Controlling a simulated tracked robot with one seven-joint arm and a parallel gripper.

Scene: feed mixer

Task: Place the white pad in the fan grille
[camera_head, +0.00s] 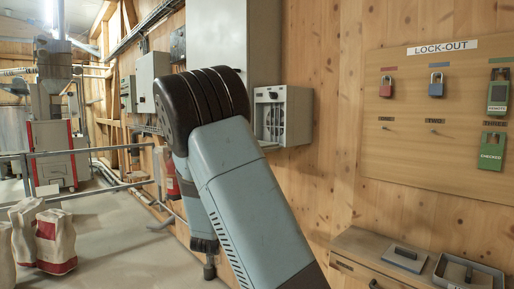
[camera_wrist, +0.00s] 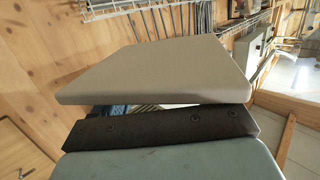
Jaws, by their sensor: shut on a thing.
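The pad (camera_wrist: 155,72), a flat, pale beige-white slab with rounded edges, fills the middle of the wrist view. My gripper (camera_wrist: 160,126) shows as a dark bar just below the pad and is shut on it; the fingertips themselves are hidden. The pad and the gripper's jaws cannot be made out there.
A lock-out board (camera_head: 440,120) with padlocks and tags hangs on the right wall. A wooden cabinet (camera_head: 350,243) with a metal tray (camera_head: 470,274) stands below it. The floor between is clear.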

